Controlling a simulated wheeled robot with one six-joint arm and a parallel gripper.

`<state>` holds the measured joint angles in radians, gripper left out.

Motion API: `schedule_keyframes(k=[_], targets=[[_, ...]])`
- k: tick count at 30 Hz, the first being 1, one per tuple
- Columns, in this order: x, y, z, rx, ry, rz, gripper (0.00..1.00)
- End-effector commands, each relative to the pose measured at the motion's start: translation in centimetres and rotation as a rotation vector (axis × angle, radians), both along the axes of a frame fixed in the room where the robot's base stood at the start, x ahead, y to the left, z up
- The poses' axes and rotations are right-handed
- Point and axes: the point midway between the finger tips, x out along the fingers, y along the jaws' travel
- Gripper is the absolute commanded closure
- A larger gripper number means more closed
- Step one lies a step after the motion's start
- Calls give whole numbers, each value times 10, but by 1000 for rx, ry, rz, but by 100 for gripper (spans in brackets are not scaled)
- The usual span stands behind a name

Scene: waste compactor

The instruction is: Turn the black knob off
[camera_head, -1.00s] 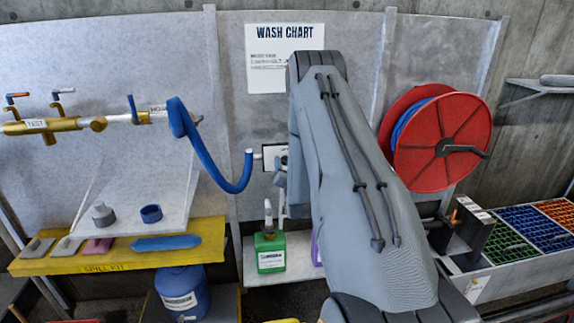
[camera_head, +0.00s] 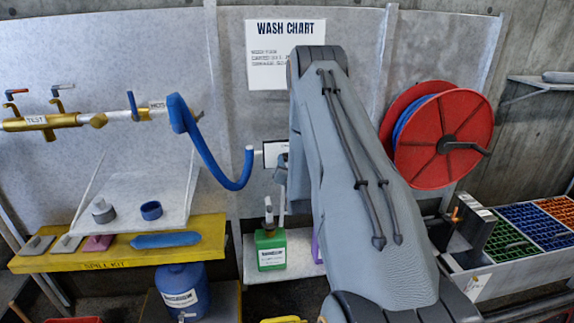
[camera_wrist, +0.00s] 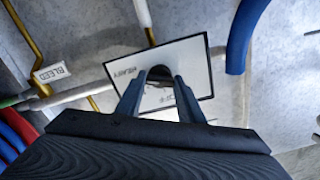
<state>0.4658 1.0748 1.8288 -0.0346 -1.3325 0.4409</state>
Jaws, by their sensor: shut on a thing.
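A white plate (camera_wrist: 188,55) with printed words fills the middle of the wrist view. The black knob (camera_wrist: 160,73) sits near the plate's centre, between the two fingers of my gripper (camera_wrist: 158,84). The fingers are shut on it from both sides. The knob's pointing direction is hard to read because the fingers and shadow cover part of it. In the head view the plate (camera_head: 270,150) shows just left of my arm, with the gripper (camera_head: 281,166) at its lower right edge. The knob itself is hidden there.
A blue hose (camera_head: 205,150) hangs left of the plate. A green bottle (camera_head: 269,246) stands below it. A pipe tagged BLEED (camera_wrist: 55,72) runs left of the plate in the wrist view. A red hose reel (camera_head: 440,138) is to the right of my arm.

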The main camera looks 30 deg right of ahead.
Motion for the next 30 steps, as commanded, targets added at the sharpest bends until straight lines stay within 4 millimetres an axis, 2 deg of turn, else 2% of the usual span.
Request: schedule_keyframes(k=[30], targets=[[1,0,-1,-836,383,-2,88]])
